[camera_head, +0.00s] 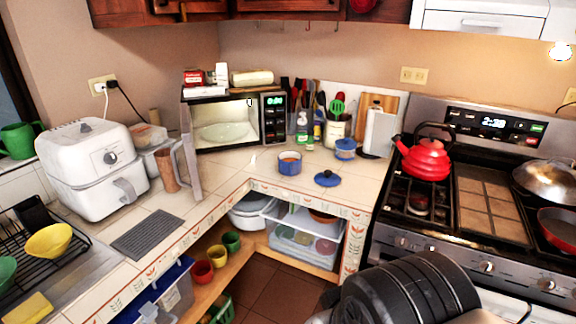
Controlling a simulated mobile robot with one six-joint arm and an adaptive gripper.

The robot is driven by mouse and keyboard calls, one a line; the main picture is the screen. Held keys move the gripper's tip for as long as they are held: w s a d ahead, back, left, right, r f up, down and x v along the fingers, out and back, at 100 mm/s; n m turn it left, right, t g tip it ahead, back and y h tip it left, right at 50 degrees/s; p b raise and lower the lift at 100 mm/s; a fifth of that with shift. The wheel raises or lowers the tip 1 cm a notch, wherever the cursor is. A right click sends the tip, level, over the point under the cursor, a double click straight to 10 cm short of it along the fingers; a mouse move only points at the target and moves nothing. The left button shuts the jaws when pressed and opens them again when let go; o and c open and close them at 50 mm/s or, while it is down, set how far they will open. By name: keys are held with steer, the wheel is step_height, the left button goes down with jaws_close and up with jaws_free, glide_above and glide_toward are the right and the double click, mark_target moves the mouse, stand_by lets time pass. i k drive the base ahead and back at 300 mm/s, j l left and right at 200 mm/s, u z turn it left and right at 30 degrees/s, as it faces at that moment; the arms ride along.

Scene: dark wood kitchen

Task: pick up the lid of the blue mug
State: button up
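An open blue mug (290,166) with something orange-brown inside stands on the tiled counter near the inner corner. A round dark blue lid (327,179) with a knob on top lies on the counter to its right, nearer the front edge and apart from the mug. A smaller blue and white pot (345,149) with a blue lid on it stands behind. A large black ribbed part, apparently of my own arm, fills the lower right of the view. My gripper's fingers do not show.
An open microwave (271,119) stands behind the mug, and its door sticks out over the counter on the left. A utensil holder (337,129) and cutting boards (380,133) are at the back. The stove with a red kettle (427,158) is right. Counter around the lid is clear.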

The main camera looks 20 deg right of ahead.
mark_target(326, 178)
steer(key=i+l+z, duration=0.1)
steer(key=i+z, duration=0.15)
steer(key=i, duration=0.2)
steer(key=i+z, duration=0.3)
steer(key=i, duration=0.2)
steer(key=i+z, duration=0.15)
steer(key=i, duration=0.4)
steer(key=i+j+z, duration=0.2)
steer(key=i, duration=0.35)
steer(key=i+l, duration=0.05)
